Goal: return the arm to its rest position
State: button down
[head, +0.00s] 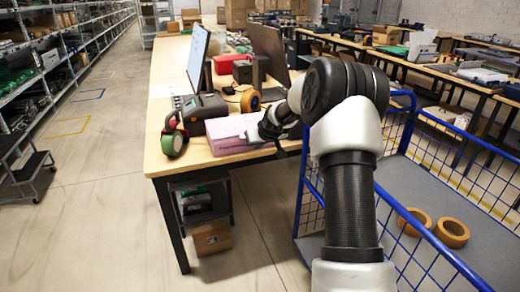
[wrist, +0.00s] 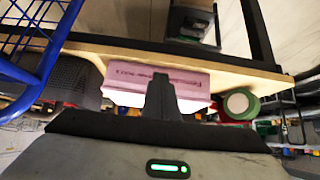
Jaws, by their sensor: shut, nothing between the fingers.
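My arm (head: 349,200) rises from the bottom of the head view, bends at a dark joint and reaches left to the table. My gripper (head: 254,134) is at the table's near right part, by a pink package (head: 226,136). In the wrist view my gripper (wrist: 161,78) is shut and empty, its dark fingers overlapping the pink package (wrist: 127,78). I cannot tell whether they touch it. The arm hides part of the table behind it.
The wooden table (head: 160,166) holds a monitor (head: 198,56), a dark printer-like device (head: 199,108) and a green-and-red tape dispenser (head: 174,140). A blue wire cart (head: 466,270) with tape rolls (head: 452,232) stands close on the right. The floor (head: 85,215) at left is clear.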

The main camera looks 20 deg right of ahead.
jog(key=s+a+r+g, duration=0.1)
jog(key=s+a+r, duration=0.35)
jog(key=s, duration=0.25)
jog(key=s+a+r+n, duration=0.1)
jog(key=s+a+r, duration=0.2)
jog(key=s+r, duration=0.25)
jog(key=s+a+r+g, duration=0.1)
jog(key=s+a+r, duration=0.3)
jog(key=s, duration=0.3)
jog(key=s+a+r+m+g, duration=0.1)
jog(key=s+a, duration=0.1)
jog(key=s, duration=1.2)
jog(key=s+a+r, duration=0.1)
jog(key=s+a, duration=0.1)
jog(key=s, duration=1.1)
notch_tip(320, 180, up, 23)
jog(key=p, duration=2.3)
jog(key=shift+s+d+f, duration=0.15)
jog(key=shift+s, duration=0.25)
